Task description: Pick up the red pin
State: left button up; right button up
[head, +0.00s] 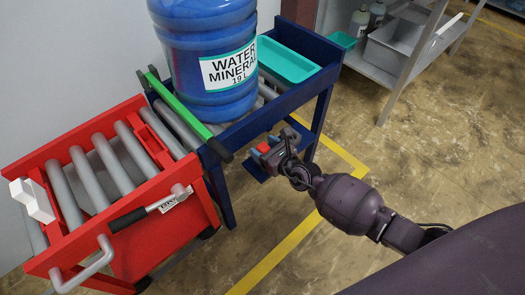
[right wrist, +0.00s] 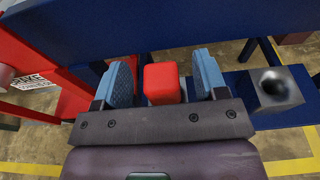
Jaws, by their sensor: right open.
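The red pin (right wrist: 162,84) shows in the right wrist view as a red block between the two blue fingers of my right gripper (right wrist: 166,80), with a gap on each side. In the head view the red pin (head: 263,148) is a small red spot at the tip of my right gripper (head: 265,153), beside the blue stand. My right gripper is open around the pin and not closed on it. The pin's lower part is hidden. My left gripper is in neither view.
A grey metal block with a hole (right wrist: 275,88) sits on a blue ledge to the right. A blue water jug (head: 207,50) stands on the blue conveyor stand (head: 285,98) behind a green bar (head: 180,115). A red roller cart (head: 95,232) adjoins it. A grey shelf (head: 400,70) stands at right.

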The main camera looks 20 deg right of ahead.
jog(key=shift+w+a+f, duration=0.2)
jog(key=shift+w+f, duration=0.2)
jog(key=shift+w, duration=0.15)
jog(key=shift+w+a, duration=0.1)
jog(key=shift+w, duration=0.45)
jog(key=shift+r, duration=0.1)
jog(key=c, duration=1.1)
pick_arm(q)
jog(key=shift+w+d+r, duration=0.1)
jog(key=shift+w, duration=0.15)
pick_arm(e)
jog(key=shift+o, duration=0.2)
jog(key=r+p, duration=0.2)
jog(key=r, duration=0.3)
jog(key=shift+w+r, duration=0.2)
pick_arm(q)
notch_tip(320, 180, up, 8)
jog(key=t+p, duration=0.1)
jog(key=p, duration=0.7)
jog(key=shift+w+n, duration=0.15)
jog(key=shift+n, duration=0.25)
pick_arm(e)
notch_tip(320, 180, up, 15)
jog(key=shift+s+f, duration=0.2)
